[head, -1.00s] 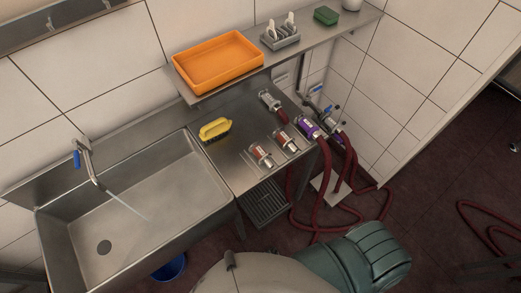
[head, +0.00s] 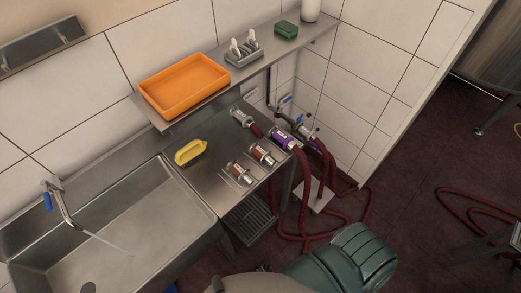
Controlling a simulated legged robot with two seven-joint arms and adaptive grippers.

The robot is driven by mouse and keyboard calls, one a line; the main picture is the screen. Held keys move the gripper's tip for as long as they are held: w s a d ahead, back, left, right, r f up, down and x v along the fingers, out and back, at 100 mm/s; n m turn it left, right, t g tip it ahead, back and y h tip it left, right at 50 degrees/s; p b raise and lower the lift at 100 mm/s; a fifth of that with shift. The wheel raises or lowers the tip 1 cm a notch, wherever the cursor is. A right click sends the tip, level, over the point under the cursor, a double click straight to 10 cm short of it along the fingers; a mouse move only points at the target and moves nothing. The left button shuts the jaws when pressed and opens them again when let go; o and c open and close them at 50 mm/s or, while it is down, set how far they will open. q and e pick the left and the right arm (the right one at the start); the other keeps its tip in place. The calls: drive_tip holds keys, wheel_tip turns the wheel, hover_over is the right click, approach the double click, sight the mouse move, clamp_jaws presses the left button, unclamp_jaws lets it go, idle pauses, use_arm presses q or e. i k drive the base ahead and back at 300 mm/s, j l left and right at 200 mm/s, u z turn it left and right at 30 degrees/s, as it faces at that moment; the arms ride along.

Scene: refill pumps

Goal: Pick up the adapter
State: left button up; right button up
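Several short metal fittings with clear, reddish middles are on the steel counter. One fitting (head: 264,153) and another fitting (head: 239,173) sit side by side near the counter's front right. A third fitting (head: 241,116) lies further back with a dark red hose end at it. A purple-banded coupling (head: 284,140) on a red hose sits at the counter's right edge. I cannot tell which of these is the adapter. Neither of my grippers is in view.
A yellow sponge-like block (head: 190,152) lies on the counter (head: 207,188), left of the fittings. A sink (head: 120,235) adjoins at left. An orange tray (head: 185,85) sits on the shelf above. Red hoses (head: 325,168) hang to the floor beside a wall valve (head: 286,100).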

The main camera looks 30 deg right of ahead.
sight(265, 155)
drive_tip(key=l, duration=1.4)
drive_tip(key=k, duration=0.05)
